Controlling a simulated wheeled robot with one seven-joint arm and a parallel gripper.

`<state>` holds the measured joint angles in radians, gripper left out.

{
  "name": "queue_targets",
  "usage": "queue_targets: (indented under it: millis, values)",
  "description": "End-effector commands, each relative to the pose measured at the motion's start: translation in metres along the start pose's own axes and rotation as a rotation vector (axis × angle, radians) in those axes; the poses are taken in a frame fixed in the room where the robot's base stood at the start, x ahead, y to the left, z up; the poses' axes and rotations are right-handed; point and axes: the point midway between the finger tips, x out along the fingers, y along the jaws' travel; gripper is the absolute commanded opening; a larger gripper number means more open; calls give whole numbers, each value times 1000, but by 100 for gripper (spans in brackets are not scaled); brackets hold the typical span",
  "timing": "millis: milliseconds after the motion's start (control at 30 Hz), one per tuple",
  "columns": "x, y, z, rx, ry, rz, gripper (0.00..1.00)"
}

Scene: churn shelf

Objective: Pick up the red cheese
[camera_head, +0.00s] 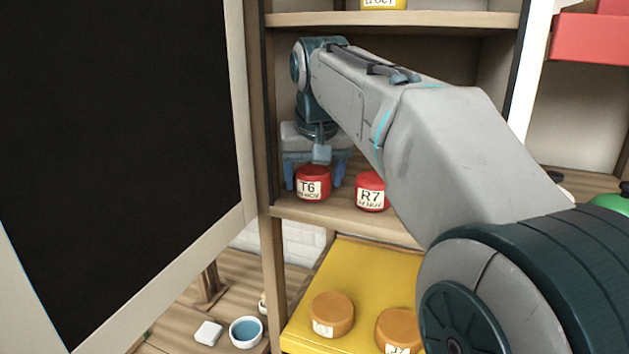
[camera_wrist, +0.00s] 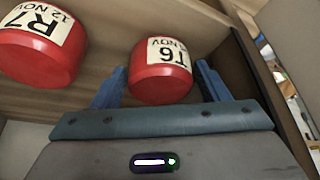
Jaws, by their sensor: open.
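Two red cheeses with white labels sit on the middle shelf (camera_head: 335,214). The one labelled T6 (camera_head: 313,188) is at the left, and the one labelled R7 (camera_head: 371,197) is to its right, partly behind my arm. My gripper (camera_head: 317,182) is open, pointing down, with one blue finger on each side of the T6 cheese. In the wrist view the T6 cheese (camera_wrist: 161,72) lies between the fingertips of my gripper (camera_wrist: 157,82), with gaps visible beside it. The R7 cheese (camera_wrist: 40,45) is outside the fingers at upper left.
A shelf upright (camera_head: 268,150) stands close left of the gripper. An upper shelf (camera_head: 400,18) is above the arm. Orange cheeses (camera_head: 332,313) rest on a yellow surface (camera_head: 365,268) below. A large black panel (camera_head: 115,140) fills the left.

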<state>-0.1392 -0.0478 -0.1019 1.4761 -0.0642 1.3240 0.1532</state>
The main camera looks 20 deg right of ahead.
Motion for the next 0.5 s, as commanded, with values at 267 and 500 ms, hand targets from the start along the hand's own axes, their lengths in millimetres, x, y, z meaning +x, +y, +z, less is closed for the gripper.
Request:
queue_targets:
  millis: [267, 500]
  values:
    - [0, 0, 0, 0, 0, 0, 30]
    - [0, 0, 0, 0, 0, 0, 30]
